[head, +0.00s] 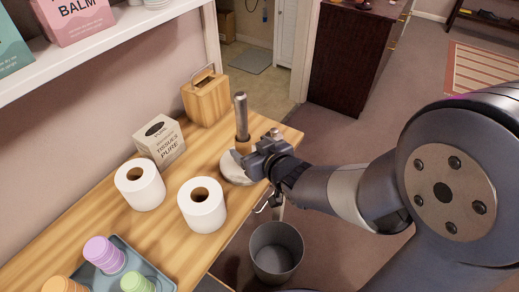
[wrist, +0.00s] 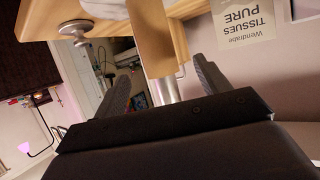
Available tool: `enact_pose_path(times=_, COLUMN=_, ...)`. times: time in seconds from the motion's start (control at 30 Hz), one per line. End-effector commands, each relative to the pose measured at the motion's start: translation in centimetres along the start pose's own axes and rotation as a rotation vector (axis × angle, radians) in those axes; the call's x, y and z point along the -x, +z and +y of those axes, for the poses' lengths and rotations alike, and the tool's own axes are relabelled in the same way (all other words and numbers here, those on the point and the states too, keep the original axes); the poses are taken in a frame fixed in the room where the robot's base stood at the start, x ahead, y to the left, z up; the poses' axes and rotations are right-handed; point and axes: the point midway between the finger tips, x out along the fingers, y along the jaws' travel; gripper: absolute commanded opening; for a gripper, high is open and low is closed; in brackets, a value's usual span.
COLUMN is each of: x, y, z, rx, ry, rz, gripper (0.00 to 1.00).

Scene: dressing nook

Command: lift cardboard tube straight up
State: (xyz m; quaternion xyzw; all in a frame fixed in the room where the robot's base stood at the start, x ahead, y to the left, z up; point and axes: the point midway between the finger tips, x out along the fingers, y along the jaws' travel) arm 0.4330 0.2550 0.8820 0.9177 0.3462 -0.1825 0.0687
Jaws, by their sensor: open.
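The cardboard tube (head: 242,146) is a short brown sleeve around the lower part of an upright grey metal rod (head: 240,115). The rod stands on a round pale base (head: 233,170) near the far end of the wooden counter. My gripper (head: 257,156) is beside the tube and hides part of it and of the base. In the wrist view the tan tube (wrist: 150,38) and the bare rod (wrist: 166,92) show between the two dark fingers of my gripper (wrist: 161,69). The fingers are open; I cannot tell whether either touches the tube.
The wooden counter (head: 165,215) holds two white rolls (head: 140,187) (head: 203,205), a tissue box (head: 159,141), a wooden holder (head: 205,97) and a tray (head: 121,255) of coloured rolls. A shelf (head: 120,38) overhangs the left. A grey bin (head: 276,252) stands on the floor.

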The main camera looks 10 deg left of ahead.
Motion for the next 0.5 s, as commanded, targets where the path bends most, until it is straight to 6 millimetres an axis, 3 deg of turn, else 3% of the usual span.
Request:
enact_pose_path(times=0.2, x=-3.8, y=0.1, z=0.0, rx=0.000, ry=0.000, rz=-0.002, gripper=0.71)
enact_pose_path(times=0.5, x=-6.8, y=0.1, z=0.0, rx=0.001, ry=0.000, rz=-0.001, gripper=0.71)
